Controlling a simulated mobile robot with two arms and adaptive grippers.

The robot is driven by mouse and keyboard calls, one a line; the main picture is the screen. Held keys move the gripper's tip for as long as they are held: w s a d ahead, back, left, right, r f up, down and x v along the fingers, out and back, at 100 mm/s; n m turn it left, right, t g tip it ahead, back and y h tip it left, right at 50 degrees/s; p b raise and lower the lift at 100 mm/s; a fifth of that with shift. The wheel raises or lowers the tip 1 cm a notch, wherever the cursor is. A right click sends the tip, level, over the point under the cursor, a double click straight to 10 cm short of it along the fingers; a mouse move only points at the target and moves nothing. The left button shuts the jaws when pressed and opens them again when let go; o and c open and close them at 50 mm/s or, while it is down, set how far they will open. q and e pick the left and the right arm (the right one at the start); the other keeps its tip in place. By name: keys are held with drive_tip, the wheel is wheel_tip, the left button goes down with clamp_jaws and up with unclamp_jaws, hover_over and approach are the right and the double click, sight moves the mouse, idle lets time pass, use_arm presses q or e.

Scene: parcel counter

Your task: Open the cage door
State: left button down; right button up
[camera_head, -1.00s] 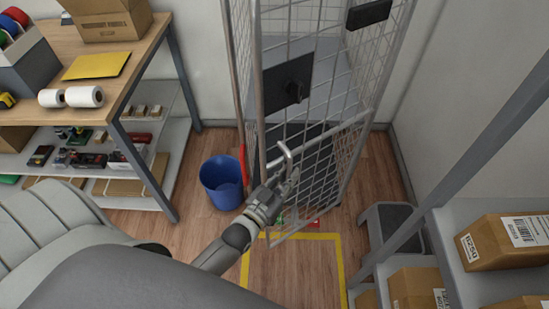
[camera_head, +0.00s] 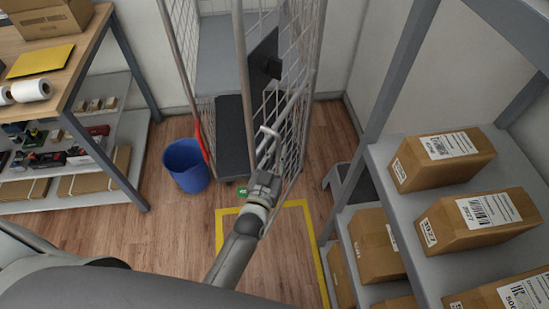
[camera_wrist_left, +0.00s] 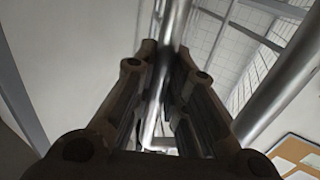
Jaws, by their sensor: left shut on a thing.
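The cage door (camera_head: 302,75) is a tall wire-mesh panel with a dark plate (camera_head: 264,60) on it. It stands swung out at an angle, with a gap on its left into the cage. A bent metal handle (camera_head: 270,134) sticks out of the door's near side. My left gripper (camera_head: 268,172) is at this handle, low on the door. In the left wrist view, its two dark fingers (camera_wrist_left: 167,75) are closed around a metal bar (camera_wrist_left: 174,25). The exact contact is small in the head view. My right gripper is out of view.
A blue bin (camera_head: 186,166) stands left of the cage. Yellow tape (camera_head: 222,232) marks the floor before it. A shelf (camera_head: 398,212) with several boxes is close on the right, with a dark step stool (camera_head: 346,183) behind. A workbench (camera_head: 75,70) stands left.

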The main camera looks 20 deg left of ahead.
use_arm(q)
drive_tip(key=shift+a+r, duration=0.1)
drive_tip(key=shift+r, duration=0.05)
drive_tip(key=c, duration=1.7)
unclamp_jaws()
drive_tip(key=shift+w, duration=0.1)
drive_tip(key=shift+o, duration=1.2)
drive_tip(key=s, duration=1.2)
drive_tip(key=shift+a, duration=0.2)
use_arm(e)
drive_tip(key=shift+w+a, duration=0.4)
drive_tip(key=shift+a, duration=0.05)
